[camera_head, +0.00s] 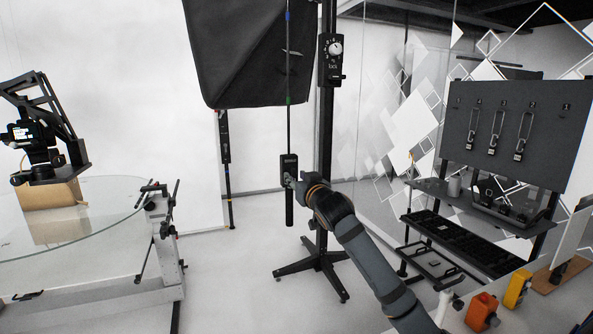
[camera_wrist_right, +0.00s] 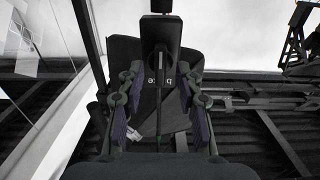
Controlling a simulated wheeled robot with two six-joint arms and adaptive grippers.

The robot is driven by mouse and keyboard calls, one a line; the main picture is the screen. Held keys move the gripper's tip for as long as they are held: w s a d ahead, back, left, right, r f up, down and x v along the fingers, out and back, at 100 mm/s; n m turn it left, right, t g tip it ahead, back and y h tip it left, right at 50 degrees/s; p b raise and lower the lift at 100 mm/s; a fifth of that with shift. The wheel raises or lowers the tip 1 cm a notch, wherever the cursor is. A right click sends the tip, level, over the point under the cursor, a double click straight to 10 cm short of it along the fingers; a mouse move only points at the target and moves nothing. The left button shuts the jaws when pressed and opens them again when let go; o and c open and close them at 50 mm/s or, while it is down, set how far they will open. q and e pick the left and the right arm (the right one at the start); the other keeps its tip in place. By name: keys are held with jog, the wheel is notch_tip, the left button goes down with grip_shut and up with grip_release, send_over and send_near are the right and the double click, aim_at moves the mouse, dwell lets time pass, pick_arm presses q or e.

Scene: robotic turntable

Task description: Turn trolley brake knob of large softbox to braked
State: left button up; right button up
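The large softbox (camera_head: 250,50) is a black hood at the top centre on a dark stand (camera_head: 325,140) with splayed feet. A small black box (camera_head: 289,160) hangs at the lower end of a thin rod in front of the stand. In the right wrist view, this box (camera_wrist_right: 160,38) carries a light label that reads "brake" upside down. My right gripper (camera_head: 293,183) is at the box's lower part in the head view. In the wrist view, my right gripper (camera_wrist_right: 159,110) has its purple-padded fingers spread. The knob's setting and any contact cannot be made out. My left gripper is not in view.
A second box (camera_head: 332,60) with a white dial and a "lock" label is on the stand. A glass turntable (camera_head: 100,200) bearing a cardboard box (camera_head: 52,195) is at left. A tool board (camera_head: 515,130) and orange block (camera_head: 482,311) are at right. Open floor lies around the stand.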

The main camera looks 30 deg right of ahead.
jog(key=shift+w, duration=0.2)
grip_shut()
dwell(0.3)
